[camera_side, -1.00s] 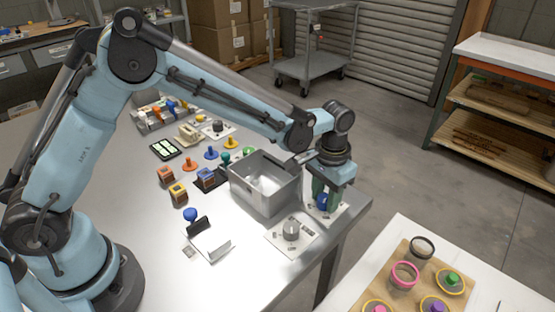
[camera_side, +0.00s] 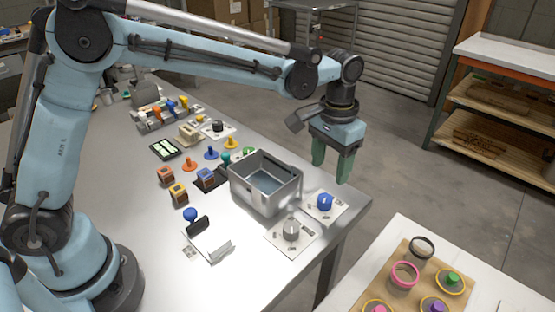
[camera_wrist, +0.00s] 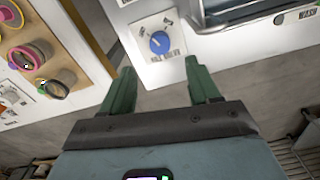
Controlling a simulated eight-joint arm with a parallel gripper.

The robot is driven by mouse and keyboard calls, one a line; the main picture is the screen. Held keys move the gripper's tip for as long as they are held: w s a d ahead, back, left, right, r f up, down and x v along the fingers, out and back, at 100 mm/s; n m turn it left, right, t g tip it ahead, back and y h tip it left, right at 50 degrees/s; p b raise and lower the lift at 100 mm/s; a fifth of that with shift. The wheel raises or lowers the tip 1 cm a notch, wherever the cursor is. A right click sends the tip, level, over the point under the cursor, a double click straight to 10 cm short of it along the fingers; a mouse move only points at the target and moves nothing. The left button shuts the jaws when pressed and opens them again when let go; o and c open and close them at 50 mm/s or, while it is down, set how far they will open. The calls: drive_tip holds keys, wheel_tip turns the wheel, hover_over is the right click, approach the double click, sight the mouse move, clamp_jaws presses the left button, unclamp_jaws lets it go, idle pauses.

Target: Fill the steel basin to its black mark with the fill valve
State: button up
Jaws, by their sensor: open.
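The steel basin (camera_side: 250,195) stands near the right end of the table, with bluish water (camera_side: 268,181) inside. I cannot make out its black mark or the exact level against it. Part of the basin (camera_wrist: 213,18) shows at the top right of the wrist view. The blue valve knob (camera_side: 325,201) sits on a white plate right of the basin; it also shows in the wrist view (camera_wrist: 159,42) with a white pointer line. My gripper (camera_side: 332,170) is open and empty, its green fingers above and apart from the knob. The fingers (camera_wrist: 160,68) show spread in the wrist view.
A grey knob on a white plate (camera_side: 291,231) is in front of the basin. Several coloured pegs and blocks (camera_side: 178,192) lie to its left. A second table with a wooden board (camera_side: 398,262) and rings stands at lower right. Air above the basin is clear.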

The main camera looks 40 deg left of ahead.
drive_tip(key=shift+r, duration=1.5)
idle(6.5)
